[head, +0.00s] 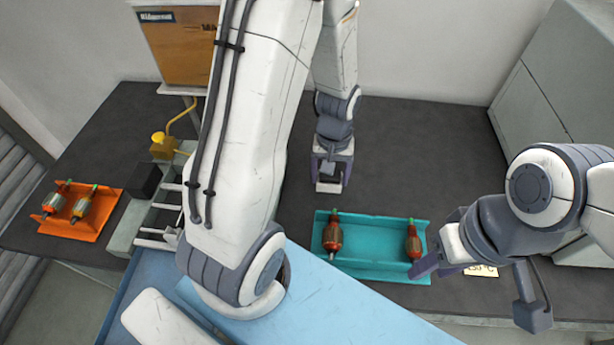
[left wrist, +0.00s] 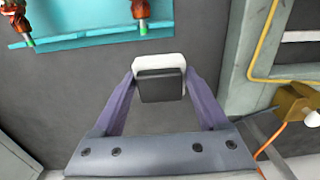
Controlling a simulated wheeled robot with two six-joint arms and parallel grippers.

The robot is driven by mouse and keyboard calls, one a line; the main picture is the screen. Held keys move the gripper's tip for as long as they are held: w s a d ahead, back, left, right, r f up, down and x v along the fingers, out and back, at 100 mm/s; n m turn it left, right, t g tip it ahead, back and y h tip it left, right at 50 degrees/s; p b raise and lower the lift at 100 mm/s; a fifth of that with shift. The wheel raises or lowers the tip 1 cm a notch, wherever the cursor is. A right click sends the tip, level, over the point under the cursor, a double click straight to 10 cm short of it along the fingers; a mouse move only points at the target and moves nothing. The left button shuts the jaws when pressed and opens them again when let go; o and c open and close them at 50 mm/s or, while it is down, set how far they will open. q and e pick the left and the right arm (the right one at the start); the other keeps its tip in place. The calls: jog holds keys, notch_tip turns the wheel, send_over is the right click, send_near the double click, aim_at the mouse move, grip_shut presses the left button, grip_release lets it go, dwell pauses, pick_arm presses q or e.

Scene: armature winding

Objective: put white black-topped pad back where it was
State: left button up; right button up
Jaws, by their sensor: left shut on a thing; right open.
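The white black-topped pad (left wrist: 160,68) is between the purple fingers of my left gripper (left wrist: 160,92) in the left wrist view, with its black face toward the camera. In the head view the pad (head: 328,187) shows as a small white piece at the tips of my left gripper (head: 331,178), behind the teal tray. I cannot tell whether the pad touches the dark bench. My right gripper (head: 438,257) is open and empty at the right end of the teal tray.
The teal tray (head: 372,262) holds two red-brown armatures. An orange tray (head: 75,228) with two more lies at far left. A small card (head: 482,271) lies by my right gripper. A grey cabinet (head: 555,90) stands right.

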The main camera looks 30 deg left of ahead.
pick_arm(q)
jog(key=p, duration=0.2)
send_over(304, 188)
notch_tip(304, 188, down, 5)
jog(key=shift+a+f, duration=0.1)
notch_tip(304, 188, down, 4)
jog(key=shift+r+p, duration=0.25)
jog(key=shift+p, duration=0.05)
jog(key=shift+f, duration=0.15)
jog(key=shift+f, duration=0.25)
jog(key=o, duration=1.3)
jog(key=shift+r, duration=0.1)
jog(key=shift+o, duration=0.2)
